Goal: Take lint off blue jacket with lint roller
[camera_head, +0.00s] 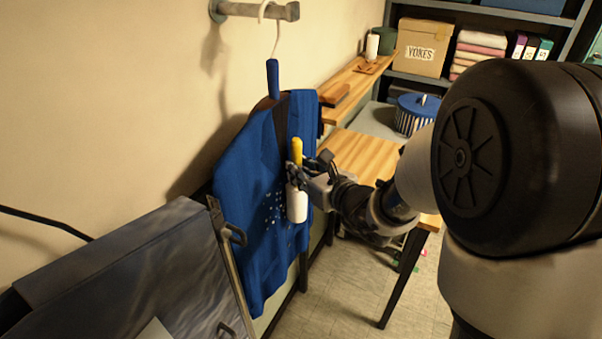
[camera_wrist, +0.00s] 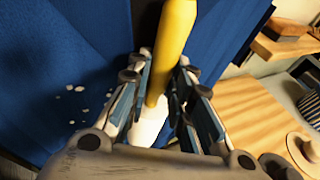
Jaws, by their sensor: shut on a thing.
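The blue jacket (camera_head: 245,170) hangs on a hanger from a wall peg in the head view. Small white lint specks (camera_head: 274,208) lie in a patch on its lower front, left of the roller. The lint roller (camera_head: 297,204) has a yellow handle and a white roll, with the roll pointing down. My gripper (camera_head: 300,172) is shut on the roller's yellow handle, close in front of the jacket. In the wrist view the yellow handle (camera_wrist: 174,45) runs between the fingers, and the jacket (camera_wrist: 75,40) fills the background with a few specks. I cannot tell whether the roll touches the cloth.
A wooden table (camera_head: 362,150) stands right of the jacket, with a wooden shelf (camera_head: 360,83) along the wall. A wooden-backed brush (camera_head: 335,95) lies on the shelf's near end. A dark grey case-like object (camera_head: 120,270) fills the lower left. Shelving with a cardboard box (camera_head: 421,48) stands behind.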

